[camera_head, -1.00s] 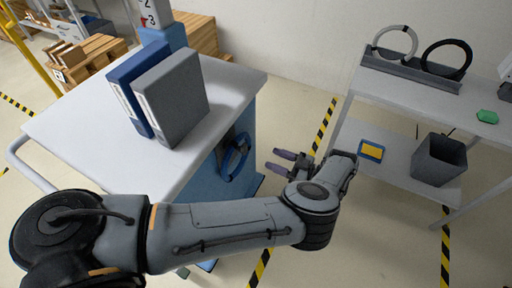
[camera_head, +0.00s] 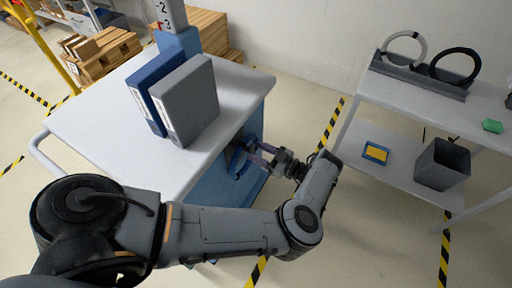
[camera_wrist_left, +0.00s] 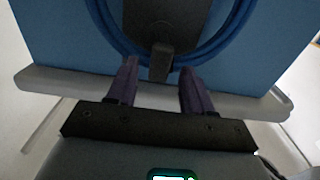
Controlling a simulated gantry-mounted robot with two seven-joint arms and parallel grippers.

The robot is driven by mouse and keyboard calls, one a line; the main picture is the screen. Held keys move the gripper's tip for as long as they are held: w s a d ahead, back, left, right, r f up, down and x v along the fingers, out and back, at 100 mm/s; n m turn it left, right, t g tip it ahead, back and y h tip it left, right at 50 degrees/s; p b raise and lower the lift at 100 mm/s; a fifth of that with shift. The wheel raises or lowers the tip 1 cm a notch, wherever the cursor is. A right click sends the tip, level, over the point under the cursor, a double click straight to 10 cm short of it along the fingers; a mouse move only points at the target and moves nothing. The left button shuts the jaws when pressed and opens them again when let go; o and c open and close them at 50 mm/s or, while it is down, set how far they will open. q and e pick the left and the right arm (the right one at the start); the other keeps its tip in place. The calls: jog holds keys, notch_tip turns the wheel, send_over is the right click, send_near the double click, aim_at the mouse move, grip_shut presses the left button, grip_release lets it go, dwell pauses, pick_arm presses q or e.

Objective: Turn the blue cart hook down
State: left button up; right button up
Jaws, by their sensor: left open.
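The blue cart (camera_head: 208,187) has a white top (camera_head: 88,118) and a dark hook on its right side panel. In the left wrist view the hook (camera_wrist_left: 161,62) is a dark tab on a dark plate (camera_wrist_left: 150,18). A blue cable loop (camera_wrist_left: 98,14) hangs around it and also shows in the head view (camera_head: 235,160). My left gripper (camera_head: 256,154) is open at the cart's side. In the left wrist view its purple fingers (camera_wrist_left: 158,72) stand on either side of the hook's end, without closing on it. My right gripper is not in view.
A blue binder (camera_head: 148,88) and a grey binder (camera_head: 187,100) stand on the cart top. A grey shelf table (camera_head: 415,95) on the right holds two rings, a green piece (camera_head: 492,126) and a dark bin (camera_head: 441,164). Floor shows between cart and table.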

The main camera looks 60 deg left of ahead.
pick_arm(q)
jog(key=shift+x, duration=0.8)
grip_shut()
